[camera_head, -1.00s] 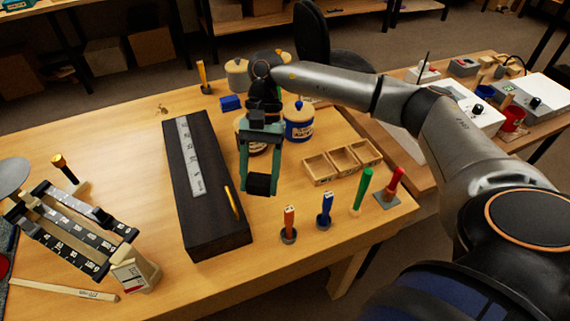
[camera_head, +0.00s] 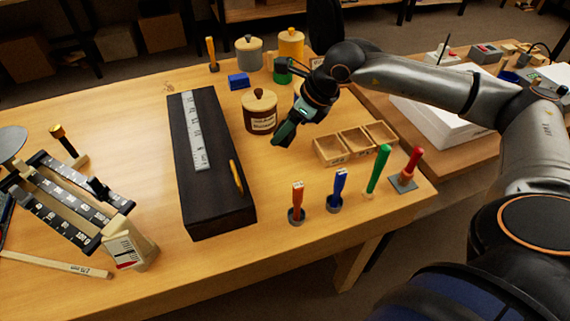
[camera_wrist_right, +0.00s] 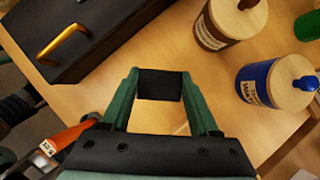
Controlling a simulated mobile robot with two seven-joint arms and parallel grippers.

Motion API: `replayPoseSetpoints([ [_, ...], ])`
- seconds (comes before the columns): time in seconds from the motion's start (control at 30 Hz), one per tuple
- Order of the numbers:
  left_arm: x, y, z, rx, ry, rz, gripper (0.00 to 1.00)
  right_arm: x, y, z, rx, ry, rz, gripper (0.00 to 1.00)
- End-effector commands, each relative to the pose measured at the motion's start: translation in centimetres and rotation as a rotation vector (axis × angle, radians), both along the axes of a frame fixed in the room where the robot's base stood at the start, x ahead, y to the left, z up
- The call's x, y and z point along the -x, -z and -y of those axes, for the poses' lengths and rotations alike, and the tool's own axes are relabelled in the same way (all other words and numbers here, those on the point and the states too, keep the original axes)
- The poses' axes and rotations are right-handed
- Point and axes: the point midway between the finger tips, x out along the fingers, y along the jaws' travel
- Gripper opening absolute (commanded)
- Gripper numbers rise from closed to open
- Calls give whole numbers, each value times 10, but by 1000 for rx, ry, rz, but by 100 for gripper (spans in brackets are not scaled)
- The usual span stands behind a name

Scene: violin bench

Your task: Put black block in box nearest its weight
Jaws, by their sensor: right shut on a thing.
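My right gripper (camera_head: 283,133) is over the table between the long black case and the wooden boxes. In the right wrist view its green fingers are shut on the black block (camera_wrist_right: 160,84), holding it between their tips. The block is hard to make out in the head view. Three small open wooden boxes (camera_head: 331,152) stand in a row just right of the gripper; their markings are too small to read. A balance with black graduated beams (camera_head: 70,222) stands at the far left. My left gripper is not in view.
The long black case (camera_head: 212,205) lies left of the gripper. A lidded brown jar (camera_head: 260,120) stands close behind, and a blue jar (camera_wrist_right: 277,85) shows in the wrist view. Upright orange (camera_head: 297,202), blue (camera_head: 338,190) and green (camera_head: 378,170) handled tools stand in front of the boxes.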

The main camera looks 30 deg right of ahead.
Motion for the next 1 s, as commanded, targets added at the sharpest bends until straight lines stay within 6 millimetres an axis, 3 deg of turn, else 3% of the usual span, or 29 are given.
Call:
replayPoseSetpoints([
  [0.2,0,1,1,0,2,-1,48,1,42,1,0,3,-6,0],
  [0.43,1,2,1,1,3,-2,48,1,61,0,0,2,-5,0],
  [0.6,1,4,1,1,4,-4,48,1,85,0,-1,1,-6,0],
  [1.0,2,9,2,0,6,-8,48,1,95,0,-2,2,-3,0],
])
